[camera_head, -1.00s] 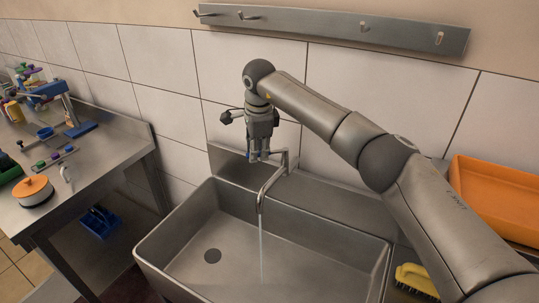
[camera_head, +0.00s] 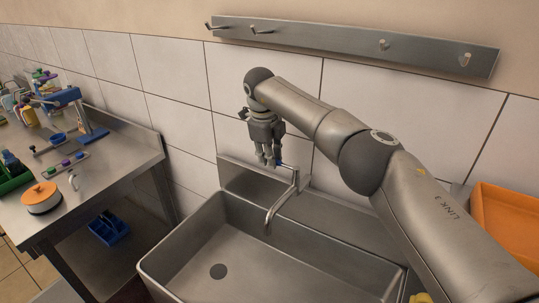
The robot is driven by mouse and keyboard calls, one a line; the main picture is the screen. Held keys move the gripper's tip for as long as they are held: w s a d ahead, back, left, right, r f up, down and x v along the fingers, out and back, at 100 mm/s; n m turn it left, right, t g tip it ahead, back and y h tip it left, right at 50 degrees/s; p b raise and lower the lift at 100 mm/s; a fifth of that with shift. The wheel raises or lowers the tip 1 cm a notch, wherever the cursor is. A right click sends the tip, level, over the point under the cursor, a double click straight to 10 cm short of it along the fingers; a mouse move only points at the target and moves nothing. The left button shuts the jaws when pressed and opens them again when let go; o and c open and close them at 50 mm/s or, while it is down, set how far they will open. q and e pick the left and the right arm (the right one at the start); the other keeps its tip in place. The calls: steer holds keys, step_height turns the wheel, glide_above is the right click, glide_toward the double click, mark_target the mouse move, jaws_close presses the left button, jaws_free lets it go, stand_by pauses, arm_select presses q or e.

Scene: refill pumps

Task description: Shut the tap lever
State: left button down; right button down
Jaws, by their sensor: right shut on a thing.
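The tap (camera_head: 285,202) stands at the back of the steel sink (camera_head: 185,240), its curved spout pointing down into the basin. No water stream shows under the spout. My right gripper (camera_head: 268,161) points down at the top of the tap and is shut on the tap lever. My left gripper is not in view.
My right arm crosses the right half of the view. An orange tray (camera_head: 505,225) stands right of the sink. A steel table (camera_head: 110,170) on the left carries an orange-lidded pot (camera_head: 42,196) and bottles. A hook rail (camera_head: 345,42) hangs above. The basin is empty.

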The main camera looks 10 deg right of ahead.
steer(key=shift+w+d+m, duration=0.1)
steer(key=shift+m, duration=0.2)
steer(key=c, duration=1.3)
jaws_free()
steer(key=shift+c, duration=0.2)
step_height(320, 180, up, 12)
steer(key=s+a, duration=0.1)
steer(key=shift+s+a, duration=0.3)
steer(key=shift+f, duration=0.25)
